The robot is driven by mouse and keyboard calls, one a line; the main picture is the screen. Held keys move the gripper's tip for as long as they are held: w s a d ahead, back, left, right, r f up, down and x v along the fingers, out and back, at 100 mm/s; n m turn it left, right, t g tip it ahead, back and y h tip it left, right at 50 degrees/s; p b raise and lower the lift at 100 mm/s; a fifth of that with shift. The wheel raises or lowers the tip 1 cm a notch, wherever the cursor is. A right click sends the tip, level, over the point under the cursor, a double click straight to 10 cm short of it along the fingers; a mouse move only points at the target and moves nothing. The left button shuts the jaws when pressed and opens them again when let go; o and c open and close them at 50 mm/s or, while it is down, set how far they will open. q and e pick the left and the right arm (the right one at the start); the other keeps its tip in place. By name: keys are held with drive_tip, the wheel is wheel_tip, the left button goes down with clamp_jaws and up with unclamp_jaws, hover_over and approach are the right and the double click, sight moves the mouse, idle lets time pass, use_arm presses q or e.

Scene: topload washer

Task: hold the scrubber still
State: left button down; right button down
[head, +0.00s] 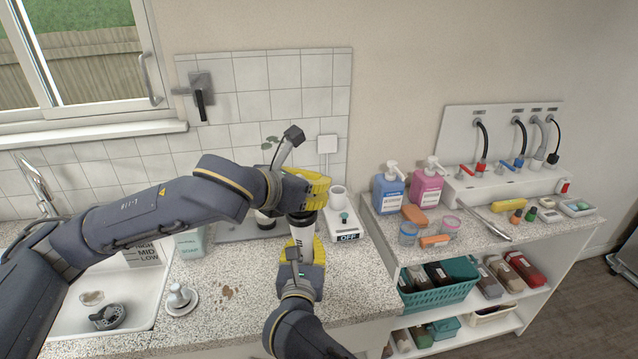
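A white cylindrical thing with a dark upper end, which looks like the scrubber (301,235), is between my two grippers in the middle of the head view. My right gripper (303,252) comes up from the bottom edge, with yellow fingers on both sides of the white body; it looks shut on it. My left gripper (308,192) reaches across from the left, its yellow fingers at the dark upper end. The fingers hide that end, so I cannot tell whether they grip it. The scrubber's lower end is hidden by my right gripper.
A scale (347,236) reading OFF, with a white mug (338,198) on it, stands close on the right. A sink (120,290) is at left. Soap bottles (388,188) and small items crowd the right shelf unit.

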use_arm(q)
drive_tip(key=shift+f, duration=0.3)
drive_tip(key=c, duration=1.5)
unclamp_jaws()
drive_tip(key=shift+r, duration=0.1)
drive_tip(key=shift+r, duration=4.95)
drive_tip(key=shift+c, duration=0.4)
